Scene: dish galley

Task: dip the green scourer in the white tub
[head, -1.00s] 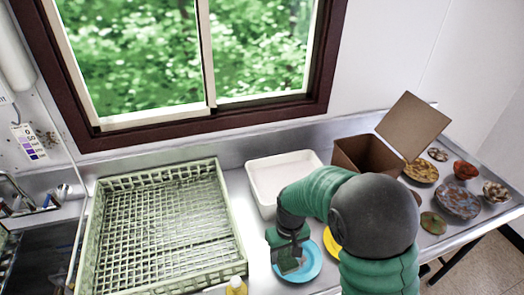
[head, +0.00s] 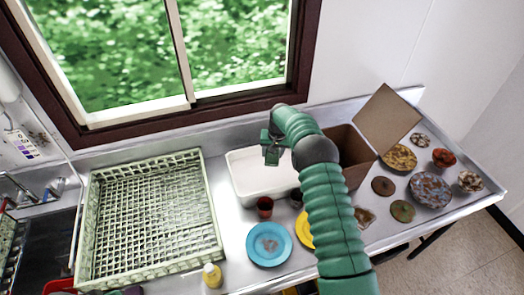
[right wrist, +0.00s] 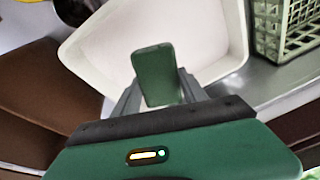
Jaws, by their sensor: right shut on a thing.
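My right gripper (head: 271,153) is shut on the green scourer (right wrist: 157,75), which sticks out between the two fingers in the right wrist view. The white tub (head: 250,186) stands on the steel counter, behind the blue plate. In the head view the gripper overlaps the tub's back part. In the right wrist view the scourer shows against the inside of the tub (right wrist: 95,50). I cannot tell how high above the tub floor it is. The scourer is hard to make out in the head view. My left gripper is not in view.
A pale green dish rack (head: 212,222) stands left of the tub, and an open cardboard box (head: 354,150) right of it. A blue plate (head: 268,252), a dark red cup (head: 265,207) and a yellow plate (head: 304,229) lie in front. Several dishes crowd the right.

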